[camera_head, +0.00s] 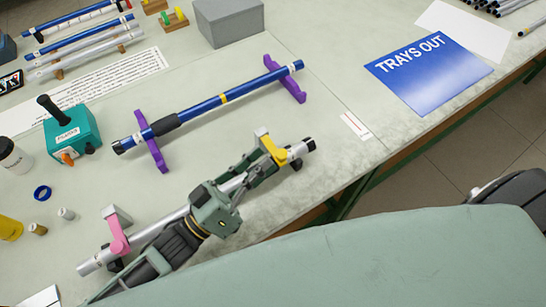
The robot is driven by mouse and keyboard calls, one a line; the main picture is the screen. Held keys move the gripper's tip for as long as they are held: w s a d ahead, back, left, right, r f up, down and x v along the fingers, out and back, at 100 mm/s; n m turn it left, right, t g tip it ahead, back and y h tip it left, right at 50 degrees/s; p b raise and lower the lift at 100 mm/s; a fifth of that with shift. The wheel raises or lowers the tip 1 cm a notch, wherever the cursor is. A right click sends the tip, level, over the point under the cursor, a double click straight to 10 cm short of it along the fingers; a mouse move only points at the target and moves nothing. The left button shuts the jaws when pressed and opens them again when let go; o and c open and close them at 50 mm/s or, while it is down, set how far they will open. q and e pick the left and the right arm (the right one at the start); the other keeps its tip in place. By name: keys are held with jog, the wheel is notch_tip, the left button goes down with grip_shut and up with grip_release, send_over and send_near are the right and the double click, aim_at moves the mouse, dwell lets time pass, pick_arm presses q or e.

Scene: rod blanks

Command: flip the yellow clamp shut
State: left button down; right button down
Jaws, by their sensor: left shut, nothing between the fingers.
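The yellow clamp (275,152) stands near the right end of a silver rod (233,184), a grey block at its upper left end. Its yellow part slants down toward the rod; I cannot tell whether it is fully closed. My left gripper (265,168) is shut and empty, its fingertips close beside the clamp's left side; whether they touch it is unclear. The gripper and arm cover part of the rod's middle. A pink clamp (118,240) stands near the rod's left end. My right gripper is not in view.
A blue rod (205,106) lies on purple supports (152,154) behind. A teal box with a black lever (72,135) and a cup (14,157) stand left. A grey box (228,22) stands at the back.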

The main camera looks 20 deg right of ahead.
pick_arm(q)
jog(key=a+f+b, duration=0.1)
jog(key=a+f, duration=0.1)
jog(key=a, duration=0.4)
jog(key=shift+s, duration=0.35)
